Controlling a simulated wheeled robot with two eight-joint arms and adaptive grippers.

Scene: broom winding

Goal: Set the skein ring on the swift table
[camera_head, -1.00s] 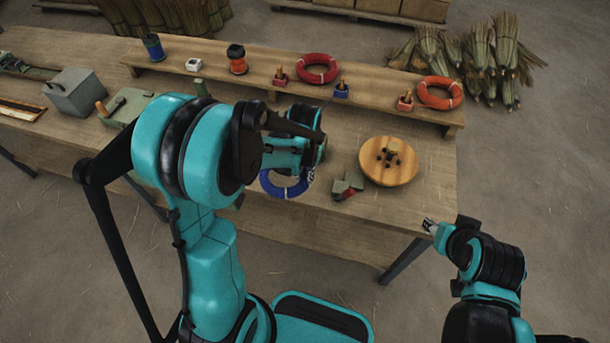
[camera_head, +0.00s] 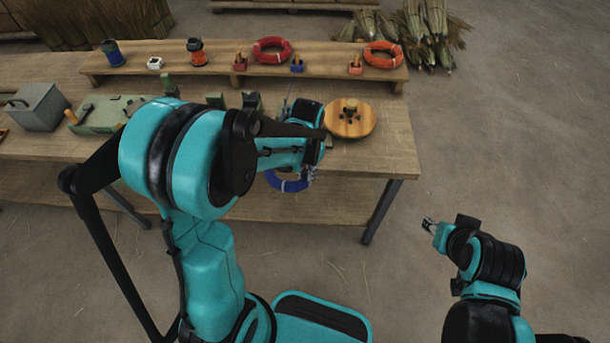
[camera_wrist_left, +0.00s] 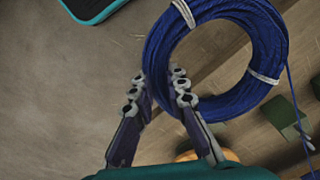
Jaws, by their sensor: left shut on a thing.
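The skein ring is a blue coil (camera_head: 288,182) with white ties. My left gripper (camera_head: 308,173) is shut on its rim and holds it near the bench's front edge. In the left wrist view the coil (camera_wrist_left: 268,82) hangs at the fingertips (camera_wrist_left: 160,82), with a loose strand trailing at right. The swift table, a round wooden disc (camera_head: 337,125) with dark pegs and a centre knob, stands on the bench beyond and right of the ring, apart from it. My right gripper (camera_head: 428,225) is out over the floor, away from the bench; its jaw opening is too small to judge.
A raised shelf (camera_head: 215,73) along the back carries a red coil (camera_head: 272,50), an orange-red coil (camera_head: 382,55), spools and small pegged blocks. A grey box (camera_head: 38,107) and green machine parts (camera_head: 105,113) stand at left. The bench (camera_head: 385,150) is clear right of the disc.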

